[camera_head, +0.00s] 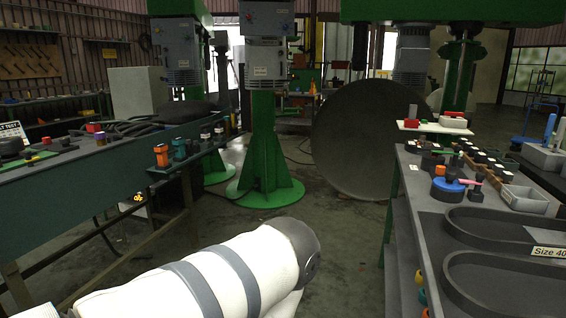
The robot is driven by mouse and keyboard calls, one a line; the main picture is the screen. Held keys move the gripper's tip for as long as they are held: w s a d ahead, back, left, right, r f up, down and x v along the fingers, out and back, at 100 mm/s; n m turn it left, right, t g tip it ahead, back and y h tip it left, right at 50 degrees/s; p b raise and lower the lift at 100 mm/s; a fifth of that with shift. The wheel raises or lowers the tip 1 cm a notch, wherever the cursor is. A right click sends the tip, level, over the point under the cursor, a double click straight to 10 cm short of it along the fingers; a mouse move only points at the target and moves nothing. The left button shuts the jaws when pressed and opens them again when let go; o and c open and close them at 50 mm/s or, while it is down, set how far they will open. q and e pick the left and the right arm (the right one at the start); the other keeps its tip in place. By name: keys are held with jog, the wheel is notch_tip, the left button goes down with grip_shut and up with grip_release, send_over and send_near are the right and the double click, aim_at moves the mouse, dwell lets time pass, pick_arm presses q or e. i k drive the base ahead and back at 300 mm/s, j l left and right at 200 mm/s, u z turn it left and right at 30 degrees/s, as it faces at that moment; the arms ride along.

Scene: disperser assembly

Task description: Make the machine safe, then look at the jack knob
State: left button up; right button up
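A green machine stands in the middle, with a green column (262,125) on a broad ribbed foot. A grey control box (267,18) with small coloured controls is at the top of the column, cut by the upper edge. A grey motor-like unit (269,62) hangs below it. The settings of the controls are too small to read. I cannot pick out a jack knob. One white arm link of mine with grey bands crosses the bottom. Neither of my grippers shows.
A left workbench (75,200) carries hoses and orange and teal items. A right bench (412,222) holds dark trays, a blue round part (447,189) and small blocks. A large dark disc (368,140) stands behind. Open floor (345,235) lies between the benches.

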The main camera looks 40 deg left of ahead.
aim_at(65, 142)
jog(key=u, duration=3)
